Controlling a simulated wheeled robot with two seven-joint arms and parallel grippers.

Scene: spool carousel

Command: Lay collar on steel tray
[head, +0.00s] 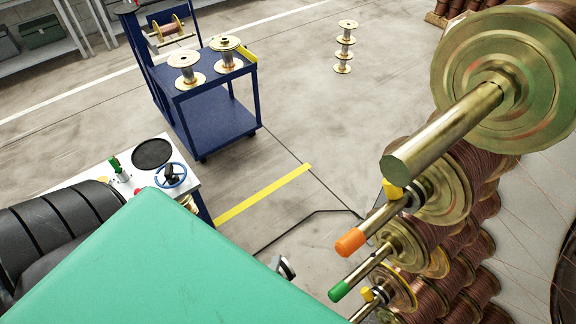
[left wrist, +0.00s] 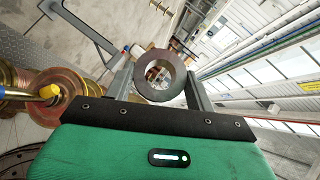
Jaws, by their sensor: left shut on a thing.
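The collar (left wrist: 146,87) is a dark grey ring with an open bore, seen nearly face-on in the left wrist view. My left gripper (left wrist: 160,80) is shut on it, with one finger at each side of the ring. In the head view my green arm cover hides most of this gripper; only a small grey metal part (head: 287,267) shows past its edge, and I cannot tell finger from collar there. I cannot make out a steel tray in either view. My right gripper is not in view.
The spool carousel (head: 438,190) stands at the right, its rods with orange (head: 350,242) and green (head: 339,291) tips pointing toward me. A white-topped bench (head: 75,180) at the left bears a black disc and a blue handwheel. A blue cart (head: 215,120) holds spools. Floor between is open.

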